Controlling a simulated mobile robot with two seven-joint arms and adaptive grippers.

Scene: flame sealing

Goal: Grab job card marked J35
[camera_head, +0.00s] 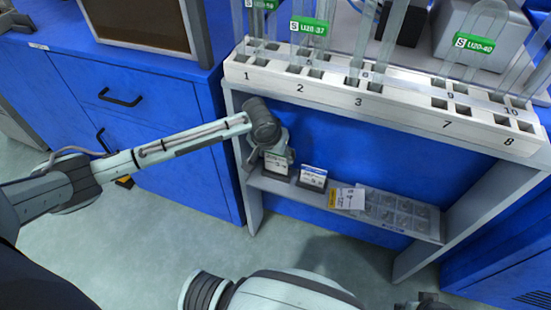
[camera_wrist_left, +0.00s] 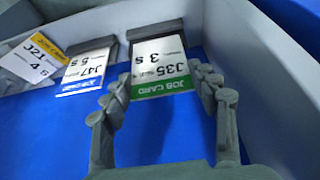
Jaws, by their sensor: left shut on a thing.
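The job card marked J35 (camera_wrist_left: 160,68), white with a green JOB CARD band, stands in a dark holder and reads upside down in the left wrist view. In the head view the J35 card (camera_head: 277,164) is at the left end of the low grey shelf, partly hidden by my gripper. My left gripper (camera_wrist_left: 163,84) has one finger at each side edge of this card and is shut on it; it also shows in the head view (camera_head: 272,150). Only a small dark part at the bottom right edge of the head view may belong to my right gripper.
The J47 card (camera_wrist_left: 84,70), with a blue band, stands beside J35. The J21 card (camera_wrist_left: 34,58), with a yellow band, lies tilted beyond it. Blue cabinets (camera_head: 170,170) stand left.

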